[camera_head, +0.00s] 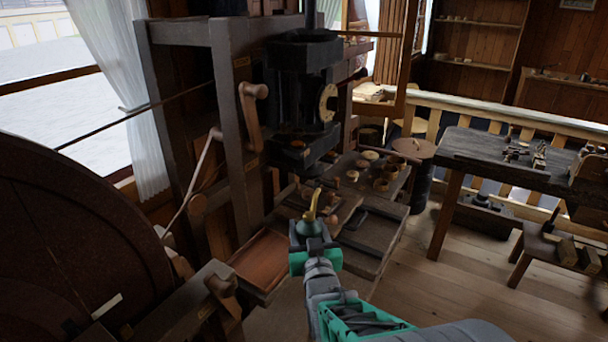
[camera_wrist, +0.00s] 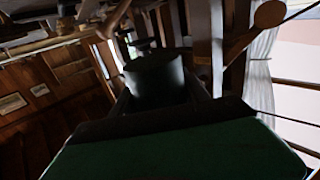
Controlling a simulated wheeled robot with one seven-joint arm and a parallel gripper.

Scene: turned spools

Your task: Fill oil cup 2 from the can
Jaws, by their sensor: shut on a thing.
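My gripper (camera_head: 314,246) is shut on an oil can (camera_head: 309,229), a small dark green can with a brass spout pointing up. The can looks upright in the head view, in front of the lathe-like wooden machine (camera_head: 227,130). In the wrist view the green can body (camera_wrist: 155,78) sits between the dark jaws (camera_wrist: 165,110), and its spout is not clear there. I cannot make out which parts on the machine are the oil cups, or which one is cup 2.
A bench (camera_head: 365,240) with several small turned pieces stands just beyond the can. A shallow wooden tray (camera_head: 262,258) lies left of my gripper. A large dark wheel (camera_head: 70,240) fills the left. A workbench (camera_head: 490,152) stands at right, with open floor (camera_head: 450,285) before it.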

